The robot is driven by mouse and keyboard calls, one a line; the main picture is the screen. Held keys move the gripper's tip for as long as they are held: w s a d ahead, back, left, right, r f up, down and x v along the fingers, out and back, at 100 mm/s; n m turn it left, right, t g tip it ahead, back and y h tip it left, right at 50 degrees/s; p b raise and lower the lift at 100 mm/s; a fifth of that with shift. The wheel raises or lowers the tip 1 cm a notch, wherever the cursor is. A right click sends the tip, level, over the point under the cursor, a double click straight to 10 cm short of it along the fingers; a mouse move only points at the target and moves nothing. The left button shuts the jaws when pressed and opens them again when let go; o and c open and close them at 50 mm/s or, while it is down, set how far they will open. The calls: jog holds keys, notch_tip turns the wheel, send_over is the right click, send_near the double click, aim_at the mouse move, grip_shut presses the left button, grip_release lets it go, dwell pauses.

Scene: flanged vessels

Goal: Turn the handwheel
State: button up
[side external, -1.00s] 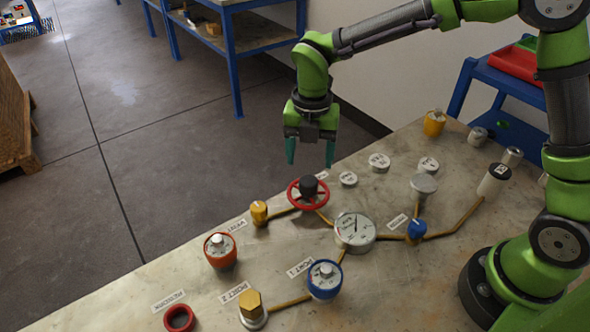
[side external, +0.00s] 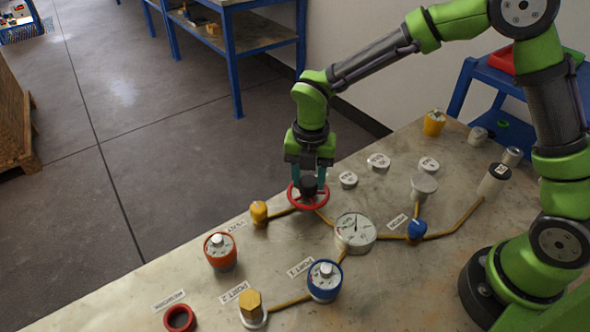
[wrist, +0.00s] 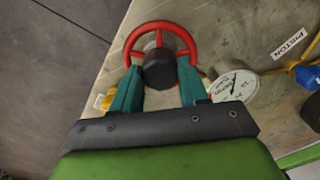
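The handwheel (side external: 322,203) has a red rim and spokes with a dark hub (side external: 309,187) standing up in its middle. It sits near the far edge of the bench, and in the wrist view its red rim (wrist: 130,48) shows ahead of the fingers. My gripper (side external: 309,178) is right above the wheel, pointing down, with its teal fingers on either side of the hub. In the wrist view the fingers of my gripper (wrist: 158,80) are apart, with the hub between them. Gaps seem to show beside the hub. Whether the fingertips touch the rim is hard to tell.
A pressure gauge (side external: 355,231) stands to the right of the wheel. A yellow fitting (side external: 259,212) is close on the left, joined by brass pipe. White discs (side external: 348,179) lie behind to the right. Orange (side external: 220,252) and blue (side external: 325,281) vessels stand nearer the front.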

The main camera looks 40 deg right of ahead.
jog(key=c, duration=0.3)
jog(key=shift+c, duration=0.2)
jog(key=m, duration=0.5)
jog(key=shift+m, duration=0.3)
jog(key=m, duration=1.2)
jog(key=shift+m, duration=0.3)
jog(key=m, duration=0.5)
jog(key=shift+r, duration=0.1)
jog(key=shift+m, duration=0.4)
